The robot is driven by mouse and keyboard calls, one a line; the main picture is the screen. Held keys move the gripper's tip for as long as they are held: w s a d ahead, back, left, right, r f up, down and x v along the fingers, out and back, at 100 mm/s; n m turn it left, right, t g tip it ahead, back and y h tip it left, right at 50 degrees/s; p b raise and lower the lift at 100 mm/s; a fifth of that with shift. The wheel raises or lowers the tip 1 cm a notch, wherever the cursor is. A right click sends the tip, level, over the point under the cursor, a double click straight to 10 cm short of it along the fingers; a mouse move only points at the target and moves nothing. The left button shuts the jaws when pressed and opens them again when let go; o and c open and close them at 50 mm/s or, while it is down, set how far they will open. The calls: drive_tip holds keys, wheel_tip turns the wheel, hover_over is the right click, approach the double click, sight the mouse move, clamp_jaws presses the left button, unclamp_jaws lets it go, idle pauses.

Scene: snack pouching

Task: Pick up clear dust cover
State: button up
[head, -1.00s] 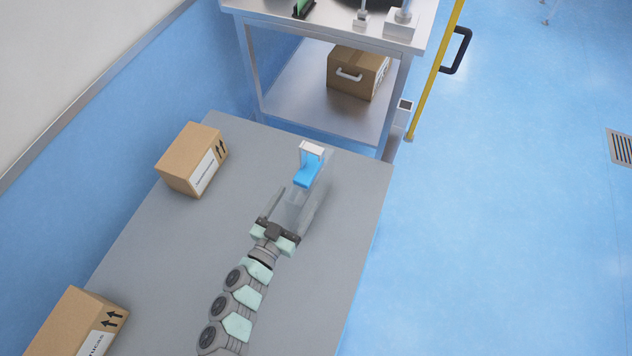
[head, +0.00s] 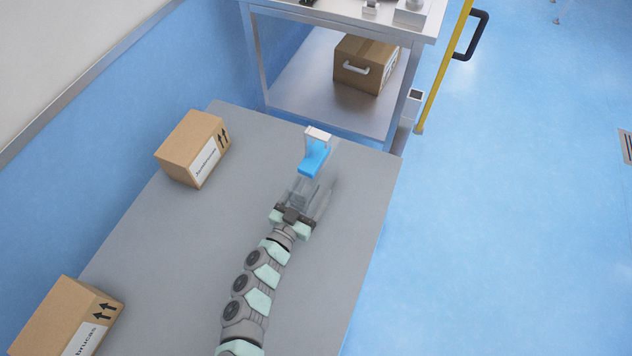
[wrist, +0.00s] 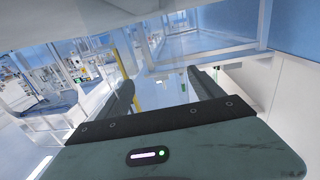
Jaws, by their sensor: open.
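The clear dust cover (head: 326,176) stands on the grey table, seen faintly in the head view as a see-through shape. A blue and white device (head: 314,157) shows at its far end. My gripper (head: 314,184) is at the near side of the cover, its fingers apart and overlapping the cover in the picture. Whether the fingers touch its walls I cannot tell. In the wrist view, the two dark fingers of my gripper (wrist: 160,75) are spread with nothing distinct between them. The cover's edges are hard to make out there.
A cardboard box (head: 193,148) stands at the table's left edge, and another box (head: 68,318) at the lower left. A metal cart (head: 320,92) with a box (head: 366,64) on its lower shelf stands beyond the table. The table's right side is clear.

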drive_tip(key=shift+w+d, duration=0.25)
drive_tip(key=shift+w, duration=0.2)
drive_tip(key=shift+s, duration=0.1)
drive_tip(key=shift+c, duration=0.4)
clamp_jaws()
